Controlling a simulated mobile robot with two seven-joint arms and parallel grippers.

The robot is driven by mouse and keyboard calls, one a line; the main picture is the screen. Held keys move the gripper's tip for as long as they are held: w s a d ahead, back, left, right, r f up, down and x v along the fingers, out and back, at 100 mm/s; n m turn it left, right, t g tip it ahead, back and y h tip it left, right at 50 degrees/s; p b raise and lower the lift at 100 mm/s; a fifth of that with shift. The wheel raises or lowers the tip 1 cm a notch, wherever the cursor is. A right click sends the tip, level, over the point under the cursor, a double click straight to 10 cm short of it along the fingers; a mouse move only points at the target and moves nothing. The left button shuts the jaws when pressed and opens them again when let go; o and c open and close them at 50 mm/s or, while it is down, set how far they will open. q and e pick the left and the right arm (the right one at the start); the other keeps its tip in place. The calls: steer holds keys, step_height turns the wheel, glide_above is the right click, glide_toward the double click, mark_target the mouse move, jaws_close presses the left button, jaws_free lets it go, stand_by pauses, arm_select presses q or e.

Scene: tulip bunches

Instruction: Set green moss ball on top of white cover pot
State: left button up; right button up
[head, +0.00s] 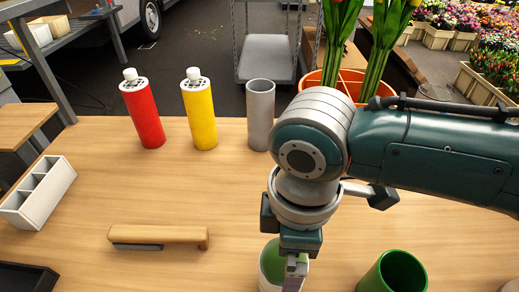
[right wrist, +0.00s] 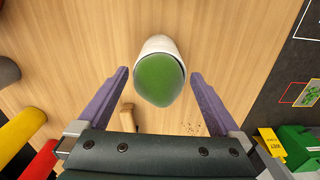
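The white cover pot (head: 264,279) stands on the table at the front centre of the head view, partly hidden by my right gripper (head: 294,270). The green moss ball (head: 268,256) shows at the pot's mouth. In the right wrist view the moss ball (right wrist: 160,80) covers most of the top of the white cover pot (right wrist: 158,43). My right gripper (right wrist: 159,74) is open, with one purple finger on each side of the ball and a visible gap to both. My left gripper is not in view.
A green pot (head: 394,272) stands to the right. A wooden-handled tool (head: 160,236) lies at left. Red (head: 142,115) and yellow (head: 199,117) bottles and a grey cylinder (head: 260,115) stand at the back. A white compartment box (head: 38,193) is at far left. The table's middle left is clear.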

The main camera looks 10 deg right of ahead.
step_height(320, 180, up, 10)
steer(key=shift+p, duration=0.95)
